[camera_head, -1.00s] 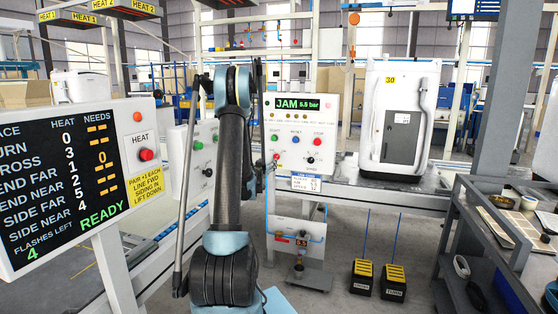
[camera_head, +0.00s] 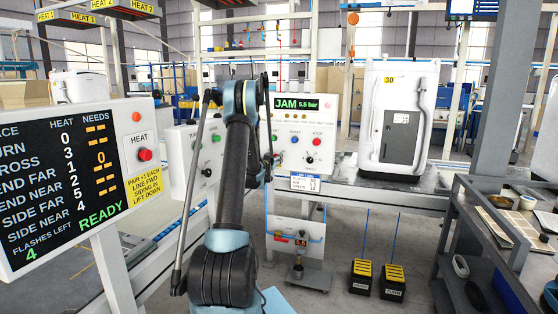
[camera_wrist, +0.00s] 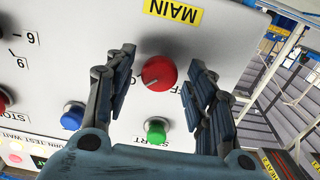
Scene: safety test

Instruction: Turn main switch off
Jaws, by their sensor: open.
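The main switch is a round red knob (camera_wrist: 159,73) under a yellow MAIN label (camera_wrist: 172,11) in the wrist view, where the panel appears upside down. In the head view, my arm partly hides the left edge of the white JAM panel (camera_head: 333,118), and the gripper is hard to make out.
A green START button (camera_wrist: 155,131) and a blue button (camera_wrist: 73,115) sit near the fingers. A second white panel (camera_head: 178,150) stands left of my arm. The HEAT board (camera_head: 70,185) is at the left, a grey cart (camera_head: 490,225) at the right.

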